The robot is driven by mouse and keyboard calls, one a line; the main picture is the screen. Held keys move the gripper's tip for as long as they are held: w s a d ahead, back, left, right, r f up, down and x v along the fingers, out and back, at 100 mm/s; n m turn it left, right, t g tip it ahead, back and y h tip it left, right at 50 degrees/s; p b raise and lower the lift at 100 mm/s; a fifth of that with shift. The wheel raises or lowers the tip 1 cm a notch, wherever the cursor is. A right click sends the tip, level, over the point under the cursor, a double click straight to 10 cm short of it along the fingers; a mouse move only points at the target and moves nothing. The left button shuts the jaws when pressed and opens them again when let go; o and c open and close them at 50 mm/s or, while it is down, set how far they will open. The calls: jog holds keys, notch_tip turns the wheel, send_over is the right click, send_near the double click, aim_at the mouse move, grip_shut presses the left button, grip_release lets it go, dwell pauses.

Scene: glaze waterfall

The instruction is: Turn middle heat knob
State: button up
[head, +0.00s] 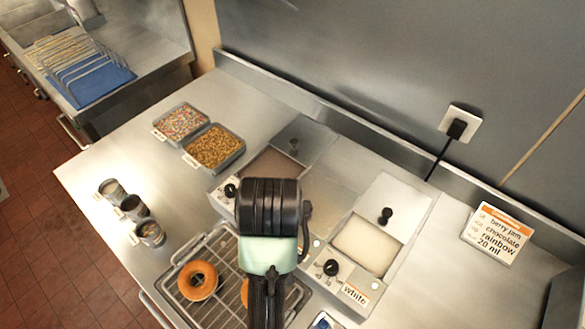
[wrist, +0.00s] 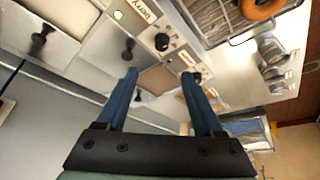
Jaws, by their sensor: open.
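The middle heat knob (wrist: 162,41) is black and sits on the front panel beside the "berry" label (wrist: 146,13) in the wrist view. In the head view it is hidden behind my arm. My gripper (wrist: 159,74) is open and empty, its two blue fingers spread apart. In the wrist picture the knob appears above and between the fingertips, apart from them. The left heat knob (head: 230,190) also shows in the wrist view (wrist: 196,77), close to the right fingertip in the picture. The right heat knob (head: 331,267) is beside the "white" label (head: 355,294).
Lids with black handles (head: 385,215) partly cover the glaze wells. A wire rack (head: 211,317) with doughnuts (head: 197,280) stands in front. Sprinkle trays (head: 214,147) and small cups (head: 134,207) are at left. An order card (head: 497,234) stands at right.

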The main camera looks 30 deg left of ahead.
jog(key=x, duration=0.4)
jog(key=p+x, duration=0.1)
jog(key=x, duration=0.3)
jog(key=p+x, duration=0.1)
jog(key=x, duration=0.3)
jog(key=shift+s+f, duration=0.3)
grip_shut()
